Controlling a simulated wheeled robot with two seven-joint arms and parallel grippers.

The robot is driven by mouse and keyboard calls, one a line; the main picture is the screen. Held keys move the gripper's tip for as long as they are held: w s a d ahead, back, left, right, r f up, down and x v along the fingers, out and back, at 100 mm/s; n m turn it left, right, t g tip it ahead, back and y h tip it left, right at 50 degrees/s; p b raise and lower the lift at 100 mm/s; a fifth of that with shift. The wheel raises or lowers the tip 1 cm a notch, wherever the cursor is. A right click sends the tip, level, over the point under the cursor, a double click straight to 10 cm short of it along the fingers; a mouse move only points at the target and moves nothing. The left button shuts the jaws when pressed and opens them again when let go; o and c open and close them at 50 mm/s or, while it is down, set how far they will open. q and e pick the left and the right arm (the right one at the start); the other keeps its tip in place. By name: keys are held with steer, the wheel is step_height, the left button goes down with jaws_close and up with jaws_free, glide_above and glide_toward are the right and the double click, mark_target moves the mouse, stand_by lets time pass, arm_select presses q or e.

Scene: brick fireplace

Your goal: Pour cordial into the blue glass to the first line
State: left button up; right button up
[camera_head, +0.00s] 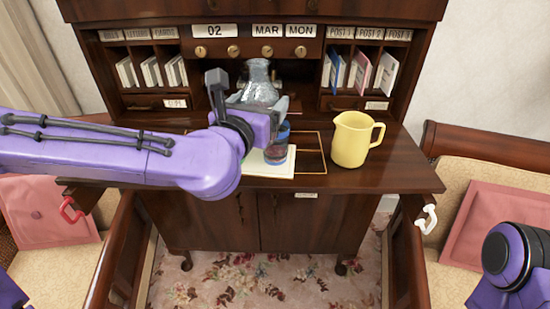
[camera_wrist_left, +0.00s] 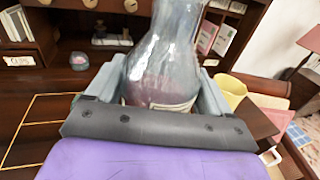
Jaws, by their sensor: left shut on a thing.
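A clear glass carafe (camera_head: 258,88) with reddish-purple liquid low inside stands out above the desk. My left gripper (camera_head: 262,112) is shut on the carafe, with a finger on each side of its body in the left wrist view (camera_wrist_left: 160,88). The carafe (camera_wrist_left: 165,55) looks close to upright, its mouth cut off in that view. The blue glass (camera_head: 277,147) stands on a white mat (camera_head: 262,168), just below and beside the gripper, partly hidden by it. Its fill level and lines are too small to tell. Only part of my right arm shows; its gripper is out of view.
A yellow jug (camera_head: 352,140) stands on the desk (camera_head: 400,172) to the right of the glass. Letter pigeonholes and a calendar board (camera_head: 265,48) rise behind. Gold outlines (camera_head: 312,142) mark the desk top. Chairs with pink cushions (camera_head: 495,222) flank the desk.

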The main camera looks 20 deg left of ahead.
mark_target(253, 95)
arm_select(q)
steer(key=shift+s, duration=0.15)
steer(key=shift+r, duration=0.15)
steer(key=shift+r+p, duration=0.95)
steer(key=shift+r, duration=0.5)
